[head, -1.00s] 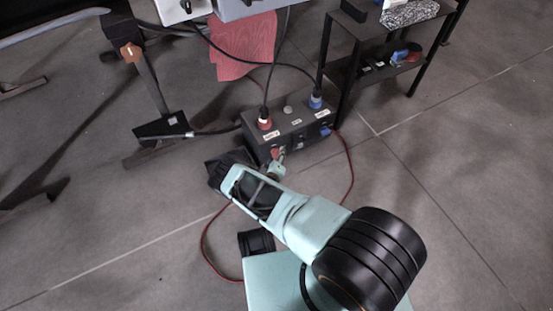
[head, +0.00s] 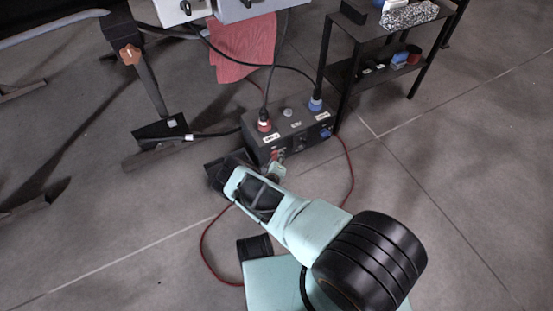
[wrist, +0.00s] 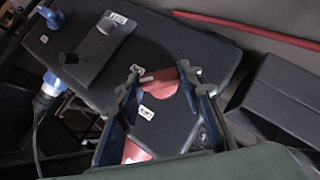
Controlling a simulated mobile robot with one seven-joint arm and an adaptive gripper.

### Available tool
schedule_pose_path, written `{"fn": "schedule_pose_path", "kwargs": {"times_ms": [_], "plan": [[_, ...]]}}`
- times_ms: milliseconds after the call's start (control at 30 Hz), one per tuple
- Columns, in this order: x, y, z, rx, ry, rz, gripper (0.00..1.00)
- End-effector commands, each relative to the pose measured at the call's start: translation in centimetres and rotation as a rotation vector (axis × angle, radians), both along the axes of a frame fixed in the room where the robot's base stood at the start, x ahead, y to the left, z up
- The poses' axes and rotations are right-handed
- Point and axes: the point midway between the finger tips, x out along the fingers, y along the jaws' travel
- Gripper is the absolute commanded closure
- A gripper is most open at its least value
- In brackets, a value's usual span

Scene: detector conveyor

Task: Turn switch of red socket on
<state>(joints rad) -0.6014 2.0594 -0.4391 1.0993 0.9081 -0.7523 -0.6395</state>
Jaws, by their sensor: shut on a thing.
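A red cable (head: 203,240) loops over the floor around the box. A black shelf (head: 372,72) stands close to the box's right. A stand foot (head: 160,130) is on the left. Floor at the lower right is clear.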

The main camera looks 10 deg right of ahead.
Motion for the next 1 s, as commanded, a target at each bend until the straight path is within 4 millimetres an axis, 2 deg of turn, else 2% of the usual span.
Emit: {"fn": "schedule_pose_path", "kwargs": {"times_ms": [367,1000], "plan": [[0.00,-0.34,0.48,0.124,0.042,-0.004,0.90],[0.21,-0.93,0.32,0.565,0.180,-0.009,0.90]]}}
